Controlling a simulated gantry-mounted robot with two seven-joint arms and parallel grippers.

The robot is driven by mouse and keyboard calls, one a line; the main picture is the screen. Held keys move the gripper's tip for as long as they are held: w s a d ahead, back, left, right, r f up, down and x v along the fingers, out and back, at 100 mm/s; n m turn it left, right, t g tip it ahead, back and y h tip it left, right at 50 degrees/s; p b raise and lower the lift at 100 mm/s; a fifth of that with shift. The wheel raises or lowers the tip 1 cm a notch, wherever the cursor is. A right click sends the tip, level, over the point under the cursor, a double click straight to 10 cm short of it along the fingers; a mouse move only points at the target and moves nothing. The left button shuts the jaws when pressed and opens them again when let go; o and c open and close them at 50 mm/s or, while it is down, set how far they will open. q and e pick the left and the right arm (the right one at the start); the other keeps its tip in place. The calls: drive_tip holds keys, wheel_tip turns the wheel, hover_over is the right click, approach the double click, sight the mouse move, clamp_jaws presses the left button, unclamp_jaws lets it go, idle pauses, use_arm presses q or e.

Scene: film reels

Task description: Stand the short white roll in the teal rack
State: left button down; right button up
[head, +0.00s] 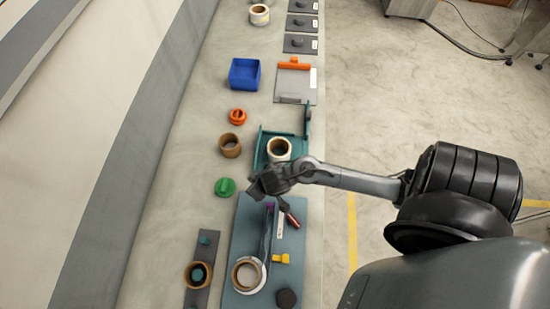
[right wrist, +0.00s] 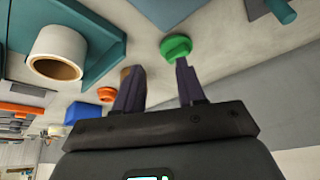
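A white roll with a brown core (head: 279,149) stands on end in the teal rack (head: 258,150), with its open end up. The same roll (right wrist: 58,50) and part of the rack (right wrist: 100,42) show at the upper left of the right wrist view. My right gripper (head: 257,189) is just in front of the rack, apart from the roll. In the right wrist view my right gripper (right wrist: 159,65) has its dark fingers apart with nothing held between them. My left gripper is out of view.
A green knob-like piece (head: 225,187), a brown roll (head: 230,145) and an orange piece (head: 237,116) stand left of the rack. A blue bin (head: 244,74) is farther back. A teal mat (head: 238,228) in front carries another white roll (head: 257,281) and tools.

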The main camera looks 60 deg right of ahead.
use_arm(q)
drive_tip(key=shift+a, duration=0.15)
use_arm(e)
drive_tip(key=s+a+r+n+g, duration=0.1)
drive_tip(key=s+a+r+n, duration=0.2)
drive_tip(key=s+r, duration=0.6)
drive_tip(key=shift+s+a, duration=0.25)
